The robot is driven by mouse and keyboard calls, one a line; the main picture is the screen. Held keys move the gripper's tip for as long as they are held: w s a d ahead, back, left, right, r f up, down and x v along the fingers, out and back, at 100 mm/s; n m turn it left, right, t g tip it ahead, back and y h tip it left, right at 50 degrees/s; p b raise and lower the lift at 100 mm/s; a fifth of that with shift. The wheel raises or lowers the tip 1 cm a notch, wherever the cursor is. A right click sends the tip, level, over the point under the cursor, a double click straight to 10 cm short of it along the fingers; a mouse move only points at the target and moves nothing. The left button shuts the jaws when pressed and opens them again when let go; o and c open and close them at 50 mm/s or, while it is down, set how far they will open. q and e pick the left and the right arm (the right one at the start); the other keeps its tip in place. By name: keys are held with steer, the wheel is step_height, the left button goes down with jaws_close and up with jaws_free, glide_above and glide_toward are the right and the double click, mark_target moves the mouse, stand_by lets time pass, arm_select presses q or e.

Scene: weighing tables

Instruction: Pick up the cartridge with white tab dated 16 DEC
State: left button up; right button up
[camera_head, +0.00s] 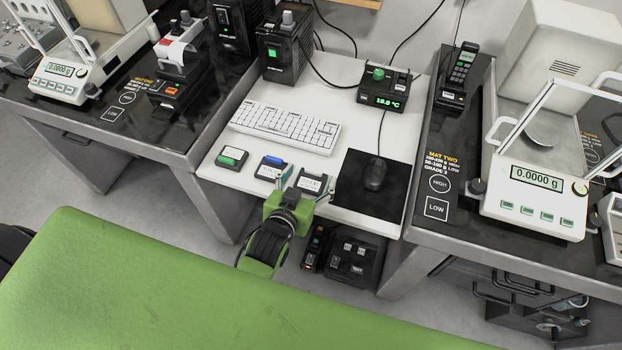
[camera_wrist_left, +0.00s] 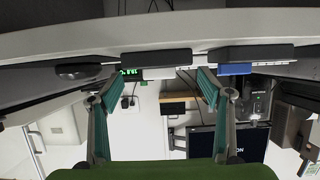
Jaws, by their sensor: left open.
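Three dark cartridges lie in a row near the front edge of the white desk. The one with a white tab (camera_head: 312,181) is rightmost in the head view; the others have a blue tab (camera_head: 271,168) and a green tab (camera_head: 232,158). Label dates are too small to read. My left gripper (camera_head: 303,190) is open at the desk's front edge, its fingers to either side of the white-tab cartridge. In the left wrist view, upside down, that cartridge (camera_wrist_left: 156,58) shows ahead, between the open fingers (camera_wrist_left: 158,80). The blue-tab cartridge (camera_wrist_left: 250,54) is to its right. My right gripper is not in view.
A mouse (camera_head: 375,173) on a black pad (camera_head: 352,204) is close on the right. A white keyboard (camera_head: 285,128) lies behind the cartridges. Dark tables with balances (camera_head: 538,185) stand on both sides. Black devices (camera_head: 352,262) sit below the desk edge.

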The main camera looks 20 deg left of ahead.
arm_select(q)
steer(key=shift+x, duration=1.45)
steer(key=c, duration=1.2)
steer(key=shift+r, duration=0.1)
steer(key=shift+c, duration=0.2)
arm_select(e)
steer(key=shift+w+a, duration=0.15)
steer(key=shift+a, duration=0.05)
arm_select(q)
steer(key=shift+r, duration=0.1)
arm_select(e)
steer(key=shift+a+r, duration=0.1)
